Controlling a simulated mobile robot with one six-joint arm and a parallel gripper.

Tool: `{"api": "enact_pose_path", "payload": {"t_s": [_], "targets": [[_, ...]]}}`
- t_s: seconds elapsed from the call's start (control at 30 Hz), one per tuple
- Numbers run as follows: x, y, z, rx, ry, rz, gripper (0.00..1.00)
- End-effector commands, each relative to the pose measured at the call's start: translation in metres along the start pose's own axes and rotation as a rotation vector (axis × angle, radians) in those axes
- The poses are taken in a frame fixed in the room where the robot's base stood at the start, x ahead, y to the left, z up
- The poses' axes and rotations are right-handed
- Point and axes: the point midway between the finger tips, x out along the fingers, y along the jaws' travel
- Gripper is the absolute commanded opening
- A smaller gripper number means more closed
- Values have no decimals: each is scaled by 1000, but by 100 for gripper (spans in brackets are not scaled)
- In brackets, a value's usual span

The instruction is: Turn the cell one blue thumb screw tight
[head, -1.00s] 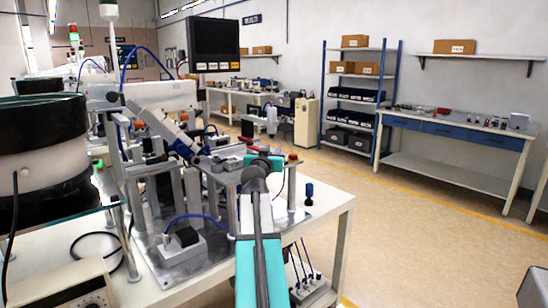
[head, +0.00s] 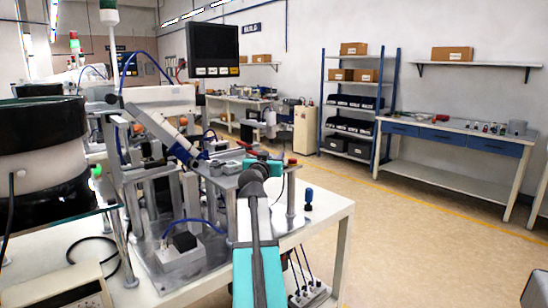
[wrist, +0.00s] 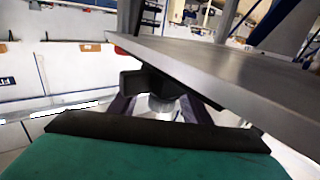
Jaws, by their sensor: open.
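A small blue knob (head: 308,192) with a dark lower part stands at the right side of the cell's table, to the right of the metal fixture. I cannot tell for sure if it is the blue thumb screw. My teal arm reaches forward to the fixture's top plate (head: 228,180); its far end hides the fingertips in the head view. In the wrist view, my gripper (wrist: 158,105) is open beneath the edge of a grey plate (wrist: 215,68). A dark knob-like part (wrist: 148,86) and a short grey cylinder (wrist: 162,104) show between the fingers. Contact is unclear.
A black bowl feeder (head: 40,125) stands at left. A small grey block (head: 180,255) with a blue cable is on the baseplate. A dark monitor (head: 213,50) stands behind the fixture. Open floor (head: 430,245) lies to the right.

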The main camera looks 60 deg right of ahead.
Motion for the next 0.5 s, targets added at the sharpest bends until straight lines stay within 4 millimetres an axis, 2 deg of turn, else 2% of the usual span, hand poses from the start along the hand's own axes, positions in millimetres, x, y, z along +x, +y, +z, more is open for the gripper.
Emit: {"api": "enact_pose_path", "payload": {"t_s": [0.27, 0.5], "targets": [[-6, 0, -1, 0, 2, -1, 43], [-24, 0, 0, 0, 2, -3, 43]]}}
